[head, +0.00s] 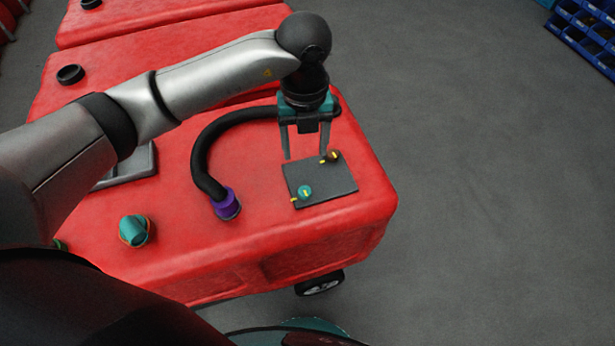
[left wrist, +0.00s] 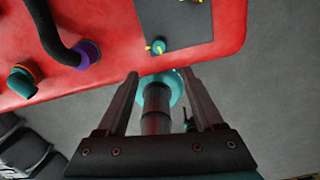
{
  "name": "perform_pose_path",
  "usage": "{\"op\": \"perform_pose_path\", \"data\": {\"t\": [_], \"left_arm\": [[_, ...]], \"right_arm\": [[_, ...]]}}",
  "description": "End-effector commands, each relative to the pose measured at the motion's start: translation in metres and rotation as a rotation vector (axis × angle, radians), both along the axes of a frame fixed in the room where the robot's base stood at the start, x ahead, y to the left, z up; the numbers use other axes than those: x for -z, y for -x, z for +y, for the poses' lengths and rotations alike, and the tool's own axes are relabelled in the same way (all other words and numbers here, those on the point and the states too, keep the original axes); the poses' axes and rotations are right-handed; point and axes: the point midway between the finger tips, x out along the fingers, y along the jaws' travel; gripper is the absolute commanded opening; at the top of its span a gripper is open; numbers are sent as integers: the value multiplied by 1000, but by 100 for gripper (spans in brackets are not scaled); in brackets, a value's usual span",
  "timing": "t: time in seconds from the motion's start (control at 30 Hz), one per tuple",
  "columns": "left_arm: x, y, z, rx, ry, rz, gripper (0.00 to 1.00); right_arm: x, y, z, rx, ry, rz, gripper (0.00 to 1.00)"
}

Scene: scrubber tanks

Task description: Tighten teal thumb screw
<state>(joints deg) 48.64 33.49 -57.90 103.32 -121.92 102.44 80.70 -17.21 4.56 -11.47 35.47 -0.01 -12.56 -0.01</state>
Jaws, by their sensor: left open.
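The teal thumb screw (head: 305,191) sits on a dark flat plate (head: 335,188) on top of the red tank, near the plate's front left corner. It has a yellow mark, and a second yellow mark lies beside it. It also shows near the top of the left wrist view (left wrist: 159,47). My left gripper (head: 306,157) is above the plate's back edge, fingers pointing down, behind the teal screw and apart from it. Its jaws (left wrist: 158,74) are open, with nothing visibly held. My right gripper is not in view.
A second small knob with yellow marks (head: 330,156) is at the plate's back right, close to one finger. A black hose with a purple collar (head: 227,205) curves left of the plate. A teal fitting (head: 134,231) stands farther left. Grey floor is clear on the right.

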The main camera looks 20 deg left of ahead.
Motion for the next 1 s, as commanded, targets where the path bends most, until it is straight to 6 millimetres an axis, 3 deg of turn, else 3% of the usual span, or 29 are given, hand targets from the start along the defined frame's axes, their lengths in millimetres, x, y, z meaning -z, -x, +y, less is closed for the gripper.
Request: {"op": "perform_pose_path", "data": {"t": [0.6, 0.8, 1.0], "left_arm": [[120, 2, 1, 1, 0, 4, 69], [143, 1, 0, 2, 2, 1, 69], [150, 1, 1, 3, 1, 1, 69]], "right_arm": [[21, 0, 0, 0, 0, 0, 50], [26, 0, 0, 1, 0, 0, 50], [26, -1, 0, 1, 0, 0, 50]]}}
